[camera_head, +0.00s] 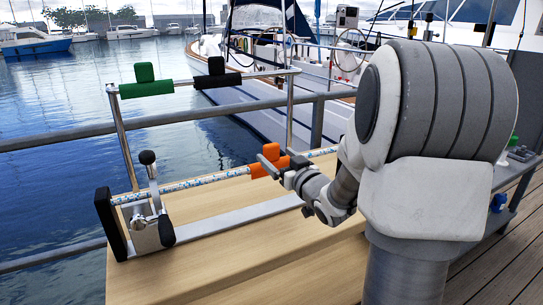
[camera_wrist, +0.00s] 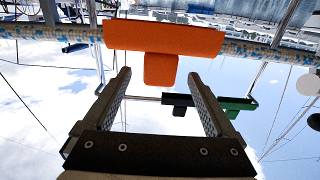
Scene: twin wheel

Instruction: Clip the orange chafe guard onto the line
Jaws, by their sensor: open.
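The orange chafe guard (camera_head: 262,170) sits at the line (camera_head: 199,181), in front of my gripper, in the head view. In the wrist view the guard (camera_wrist: 165,38) covers a stretch of the blue-flecked line (camera_wrist: 60,32), its tab hanging downward in the picture. My gripper (camera_head: 284,165) is open. In the wrist view my gripper (camera_wrist: 158,74) has one finger on each side of the tab, with gaps showing on both sides. The side of the guard away from the wrist camera is hidden, so how fully it wraps the line cannot be told.
A green guard (camera_head: 146,88) and a black guard (camera_head: 217,78) hang on the upper rail. A lever clamp (camera_head: 152,200) stands at the line's left end on the wooden board (camera_head: 250,255). A metal dock rail (camera_head: 60,138) runs behind.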

